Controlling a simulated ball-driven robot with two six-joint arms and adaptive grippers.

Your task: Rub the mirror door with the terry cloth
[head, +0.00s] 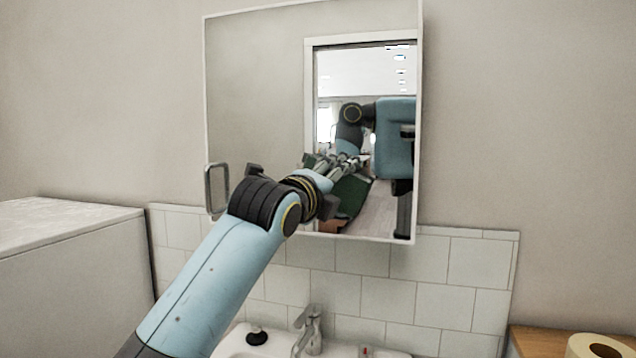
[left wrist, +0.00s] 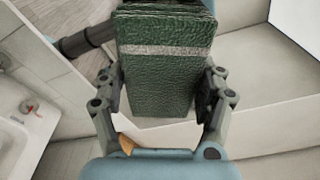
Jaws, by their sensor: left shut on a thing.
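The mirror door (head: 255,90) is the front of a wall cabinet above the sink, with a grey handle (head: 216,188) at its lower left. My left arm reaches up to its lower middle. My left gripper (left wrist: 160,88) is shut on the green terry cloth (left wrist: 160,32), which has a pale stripe and hangs folded between the fingers in the left wrist view. In the head view my wrist largely hides the real gripper; green cloth and an arm show in the mirror. I cannot tell whether the cloth touches the glass. My right gripper is out of view.
Below stand a white basin (head: 232,345) and a tap (head: 309,328) against a tiled splashback (head: 450,290). A white-topped unit (head: 60,225) is at the left. A paper roll (head: 600,347) sits on a wooden top at the lower right. The wall right of the mirror is bare.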

